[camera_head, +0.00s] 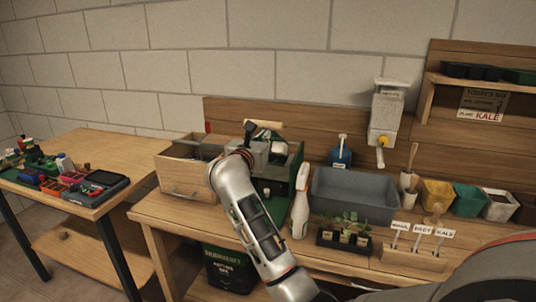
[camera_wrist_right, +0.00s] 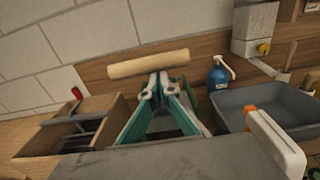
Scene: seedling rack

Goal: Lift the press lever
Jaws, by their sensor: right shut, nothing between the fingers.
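The press (camera_head: 292,165) is dark green and stands on the wooden bench, partly hidden behind my right arm. Its lever shows as a pale wooden crossbar (camera_head: 267,124) at the top; in the right wrist view the bar (camera_wrist_right: 148,64) lies nearly level across the upper middle. My right gripper (camera_wrist_right: 157,88) is shut and empty, its fingers drawn together just below the bar in that view. Whether the tips touch the bar cannot be told. In the head view the gripper reaches over the press. My left gripper is not in view.
An open wooden drawer box (camera_head: 185,178) stands left of the press. A white bottle (camera_head: 300,202), a blue pump bottle (camera_head: 340,156) and a grey tub (camera_head: 352,196) stand to its right. Seedlings and labelled stakes sit near the front edge. A wall dispenser (camera_head: 386,115) hangs behind.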

